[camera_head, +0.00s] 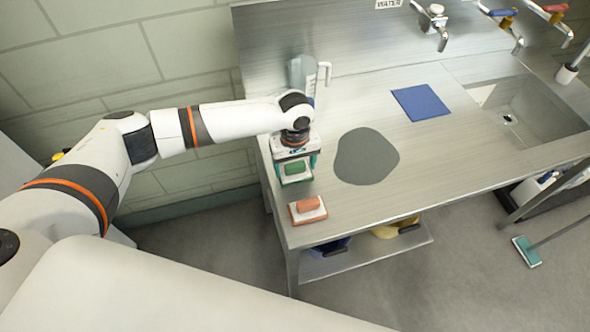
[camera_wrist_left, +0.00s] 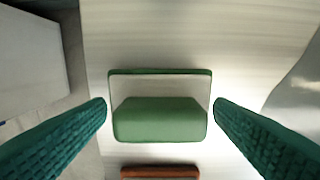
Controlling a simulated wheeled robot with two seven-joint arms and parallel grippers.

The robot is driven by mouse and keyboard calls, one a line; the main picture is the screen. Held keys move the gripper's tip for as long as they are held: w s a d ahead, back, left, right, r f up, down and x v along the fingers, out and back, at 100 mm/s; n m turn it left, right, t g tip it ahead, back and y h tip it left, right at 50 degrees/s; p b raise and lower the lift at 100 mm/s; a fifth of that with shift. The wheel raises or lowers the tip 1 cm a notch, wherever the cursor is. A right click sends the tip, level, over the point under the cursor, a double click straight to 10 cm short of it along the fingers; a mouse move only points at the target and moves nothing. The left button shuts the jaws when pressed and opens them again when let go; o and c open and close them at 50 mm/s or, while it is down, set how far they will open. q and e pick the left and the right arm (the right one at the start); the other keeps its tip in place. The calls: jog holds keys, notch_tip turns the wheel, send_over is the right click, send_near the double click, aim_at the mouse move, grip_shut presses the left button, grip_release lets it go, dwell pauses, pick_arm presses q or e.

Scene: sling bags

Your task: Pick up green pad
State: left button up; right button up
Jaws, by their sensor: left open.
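The green pad (camera_head: 296,169) has a green grip block on a white plate with a green underside. It lies on the steel counter near its left edge. In the left wrist view the green pad (camera_wrist_left: 160,118) sits centred between the two teal fingers. My left gripper (camera_head: 296,174) is open and over the pad, with one finger on each side of the green block. In the left wrist view small gaps show between the left gripper's fingertips (camera_wrist_left: 160,108) and the block. My right gripper is in neither view.
An orange pad (camera_head: 308,209) lies close by, toward the counter's front corner. A clear jug (camera_head: 302,75) stands behind the gripper. A grey patch (camera_head: 365,157) and a blue cloth (camera_head: 420,102) lie to the right. A sink (camera_head: 535,110) is at the far right.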

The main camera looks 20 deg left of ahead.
pick_arm(q)
jog(key=c, duration=1.1)
jog(key=shift+o, duration=0.2)
jog(key=shift+r, duration=0.1)
